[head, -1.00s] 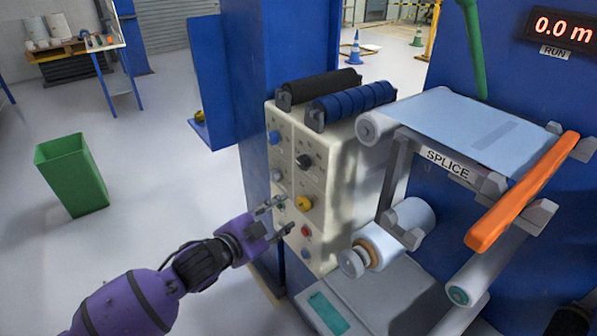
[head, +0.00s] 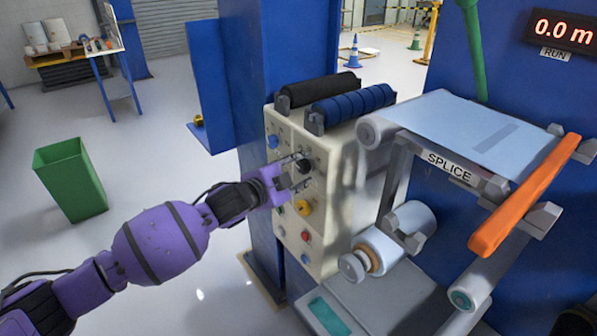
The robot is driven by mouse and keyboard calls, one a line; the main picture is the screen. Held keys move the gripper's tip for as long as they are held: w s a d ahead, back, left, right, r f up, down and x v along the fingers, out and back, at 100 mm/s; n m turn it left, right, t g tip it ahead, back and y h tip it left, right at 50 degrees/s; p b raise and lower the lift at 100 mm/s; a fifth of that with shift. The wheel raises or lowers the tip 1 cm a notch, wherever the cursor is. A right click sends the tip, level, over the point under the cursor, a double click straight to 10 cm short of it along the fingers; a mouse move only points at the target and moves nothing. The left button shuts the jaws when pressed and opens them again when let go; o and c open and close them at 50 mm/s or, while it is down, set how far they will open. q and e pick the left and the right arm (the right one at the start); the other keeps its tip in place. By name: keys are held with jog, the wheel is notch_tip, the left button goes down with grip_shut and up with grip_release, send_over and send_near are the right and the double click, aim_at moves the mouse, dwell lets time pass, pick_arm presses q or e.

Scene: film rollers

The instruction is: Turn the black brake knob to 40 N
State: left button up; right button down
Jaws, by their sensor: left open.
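The black knob (head: 303,166) is on the front of the cream control panel (head: 333,200), in the upper right column of controls. My left gripper (head: 297,173) is open in front of the panel, at the knob's height. One finger shows above the knob and the other below it in the picture. I cannot tell whether the fingers touch the knob. The knob's scale and pointer are too small to read. My right gripper is not in view.
A yellow knob (head: 304,207), a red button (head: 305,237) and blue buttons share the panel. Black (head: 318,88) and blue rollers (head: 350,106) sit on top. A film roll (head: 380,248) and splice table stand to the right. A green bin (head: 70,180) stands at left.

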pick_arm(q)
jog(key=shift+c, duration=0.8)
jog(key=c, duration=0.8)
jog(key=shift+f, duration=0.15)
jog(key=shift+c, duration=0.3)
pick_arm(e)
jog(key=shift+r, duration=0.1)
